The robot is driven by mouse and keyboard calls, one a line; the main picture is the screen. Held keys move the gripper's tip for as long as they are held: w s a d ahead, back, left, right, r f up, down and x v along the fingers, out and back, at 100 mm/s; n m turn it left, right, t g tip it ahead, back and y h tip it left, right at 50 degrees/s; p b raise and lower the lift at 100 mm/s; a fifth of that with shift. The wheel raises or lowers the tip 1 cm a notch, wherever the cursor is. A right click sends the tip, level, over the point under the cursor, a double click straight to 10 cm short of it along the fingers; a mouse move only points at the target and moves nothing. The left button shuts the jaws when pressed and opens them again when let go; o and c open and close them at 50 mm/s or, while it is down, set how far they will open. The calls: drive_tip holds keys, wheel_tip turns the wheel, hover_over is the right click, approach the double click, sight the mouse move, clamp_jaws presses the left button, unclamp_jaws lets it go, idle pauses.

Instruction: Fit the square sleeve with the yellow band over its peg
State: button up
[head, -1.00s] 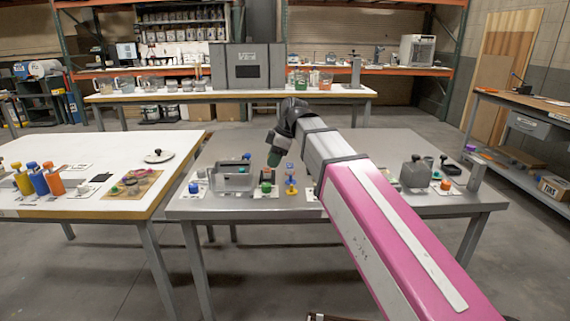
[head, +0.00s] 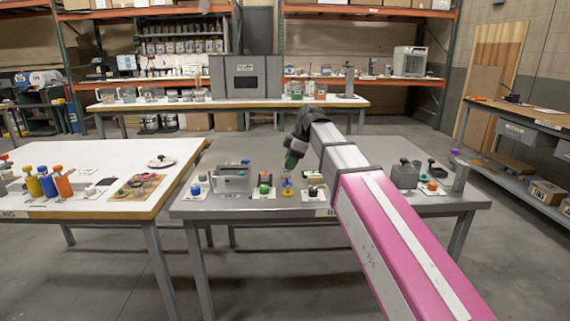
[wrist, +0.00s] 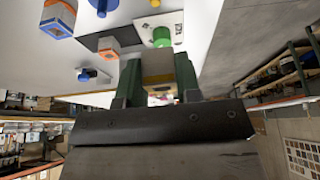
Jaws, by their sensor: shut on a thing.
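My gripper (head: 290,164) is over the grey table in the head view, pointing down. In the wrist view its two green fingers (wrist: 158,82) are closed on a grey square sleeve with a yellow band (wrist: 158,66), held between them. In the head view the held sleeve is too small to make out clearly. Just below the gripper, a small yellow-and-blue thing (head: 287,190) stands on a white card. I cannot tell whether it is the peg or whether the sleeve touches it. The wrist view does not clearly show a yellow peg.
A green peg (wrist: 162,37) stands on a white card. Grey sleeves with an orange band (wrist: 110,48) and a blue band (wrist: 58,17) stand nearby in the wrist view. A grey bin (head: 231,182) is left of the gripper. A dark container (head: 404,176) stands at the right.

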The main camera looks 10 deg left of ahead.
drive_tip(key=shift+f, duration=0.15)
hover_over(290, 193)
drive_tip(key=shift+w+f, duration=0.1)
drive_tip(key=shift+f, duration=2.7)
drive_tip(key=shift+f, duration=1.9)
drive_tip(key=o, duration=1)
